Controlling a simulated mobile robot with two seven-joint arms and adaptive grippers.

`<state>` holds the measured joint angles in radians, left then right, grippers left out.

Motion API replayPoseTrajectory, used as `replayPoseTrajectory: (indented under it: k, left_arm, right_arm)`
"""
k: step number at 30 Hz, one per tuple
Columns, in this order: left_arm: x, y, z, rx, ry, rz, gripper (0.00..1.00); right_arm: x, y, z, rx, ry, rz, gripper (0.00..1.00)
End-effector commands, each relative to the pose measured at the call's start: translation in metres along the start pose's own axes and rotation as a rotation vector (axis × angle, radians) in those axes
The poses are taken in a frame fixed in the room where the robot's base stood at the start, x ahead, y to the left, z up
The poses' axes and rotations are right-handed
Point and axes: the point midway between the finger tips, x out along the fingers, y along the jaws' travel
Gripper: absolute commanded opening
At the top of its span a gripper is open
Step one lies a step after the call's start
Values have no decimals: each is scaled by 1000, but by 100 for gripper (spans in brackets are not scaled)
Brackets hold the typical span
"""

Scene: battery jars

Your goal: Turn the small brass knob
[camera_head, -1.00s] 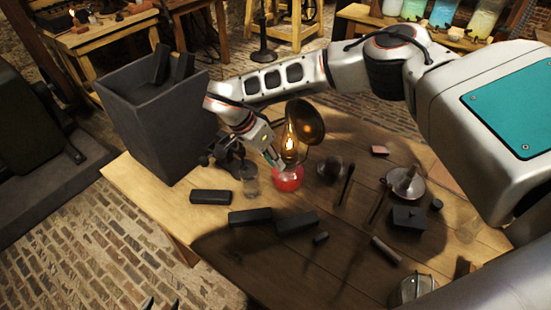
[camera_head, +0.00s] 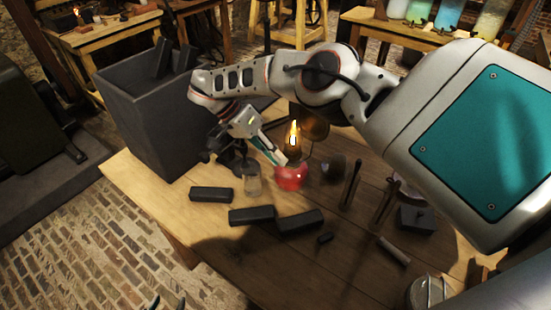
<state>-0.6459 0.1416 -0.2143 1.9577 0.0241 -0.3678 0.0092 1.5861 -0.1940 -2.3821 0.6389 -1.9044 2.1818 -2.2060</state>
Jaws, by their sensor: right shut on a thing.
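The oil lamp stands upright on the wooden table, with a red glass base (camera_head: 292,178) and a lit, bright flame (camera_head: 293,136). The small brass knob is hidden behind my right gripper's fingers at the lamp's neck. My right gripper (camera_head: 281,160) reaches down from the upper left and is shut at that neck, on what appears to be the knob. My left gripper (camera_head: 166,304) shows only as two separated dark fingertips at the bottom edge, apart from the table and empty.
A round reflector (camera_head: 314,125) stands behind the lamp, partly covered by my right arm. Black blocks (camera_head: 251,215) lie in front. A tall dark bin (camera_head: 150,120) stands at the left. The table's front left is clear.

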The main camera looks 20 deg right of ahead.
Motion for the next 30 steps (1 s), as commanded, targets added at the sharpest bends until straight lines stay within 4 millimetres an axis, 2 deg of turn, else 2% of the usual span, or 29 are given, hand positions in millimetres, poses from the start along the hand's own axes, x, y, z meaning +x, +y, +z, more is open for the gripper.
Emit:
replayPoseTrajectory:
  k: [11, 12, 14, 25, 30]
  left_arm:
    - [0, -1, 1, 0, -2, -1, 40]
    - [0, -1, 0, 0, -1, -1, 40]
    - [-1, -1, 0, 0, 1, -2, 40]
    - [-2, -1, 0, -2, 0, -3, 40]
    - [-1, 0, 0, -2, 0, -2, 40]
  right_arm:
    - [0, 0, 0, -1, 1, 2, 0]
    - [0, 0, 0, -1, 1, 2, 20]
    - [0, 0, 0, -1, 1, 2, 31]
    - [-1, 1, -1, -1, 1, 2, 31]
    - [-17, 11, -8, 0, 3, 0, 31]
